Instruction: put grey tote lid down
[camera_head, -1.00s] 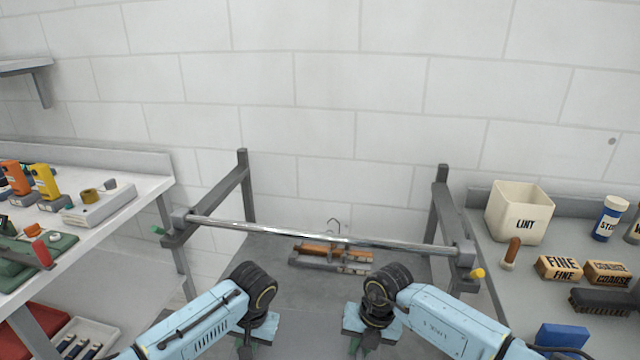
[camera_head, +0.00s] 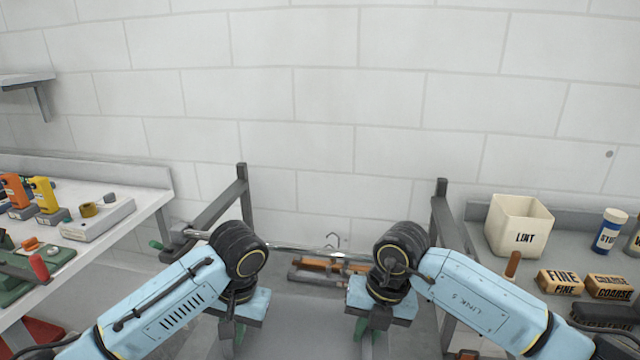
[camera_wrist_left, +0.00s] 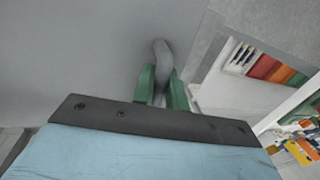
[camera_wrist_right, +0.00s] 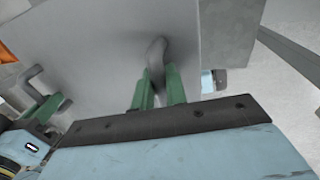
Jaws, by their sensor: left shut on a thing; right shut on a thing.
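The grey tote lid (camera_head: 305,315) is a flat grey panel between my two arms in the head view, partly hidden by them. My left gripper (camera_head: 228,335) is shut on one bent grey handle of the lid; the left wrist view shows this handle (camera_wrist_left: 162,62) between green fingers (camera_wrist_left: 163,88) and the lid's flat face (camera_wrist_left: 80,60). My right gripper (camera_head: 370,335) is shut on the other handle (camera_wrist_right: 155,58), with the lid (camera_wrist_right: 105,55) behind it in the right wrist view. What lies under the lid is hidden.
A left bench (camera_head: 140,205) holds devices. A right bench (camera_head: 480,215) holds a LINT bin (camera_head: 518,225), FINE block (camera_head: 559,281) and brushes.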

